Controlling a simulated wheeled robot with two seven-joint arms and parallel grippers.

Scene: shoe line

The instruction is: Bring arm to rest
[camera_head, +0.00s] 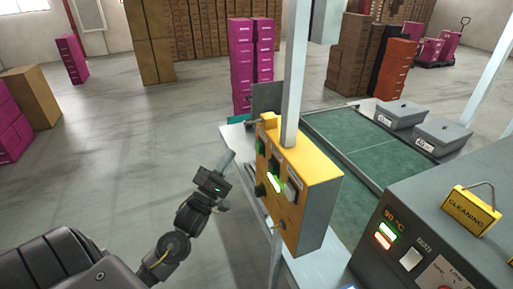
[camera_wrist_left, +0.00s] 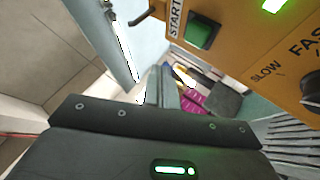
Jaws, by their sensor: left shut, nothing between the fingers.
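My left arm comes in from the lower left of the head view, and its gripper (camera_head: 229,157) is raised just left of the yellow control box (camera_head: 318,205). The fingers are together and empty, and they point away from me. In the left wrist view the shut fingers (camera_wrist_left: 166,88) show in the middle, below and left of the box's green START button (camera_wrist_left: 202,32). They look apart from the box. A green light is lit on the box front (camera_head: 274,183). My right gripper is in neither view.
The box hangs on a pale post (camera_head: 297,75) by a green-topped conveyor (camera_head: 355,145). Grey lidded boxes (camera_head: 443,137) and a grey machine with a CLEANING sign (camera_head: 470,208) stand on the right. Pink box stacks (camera_head: 241,60) stand behind. The floor at left is open.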

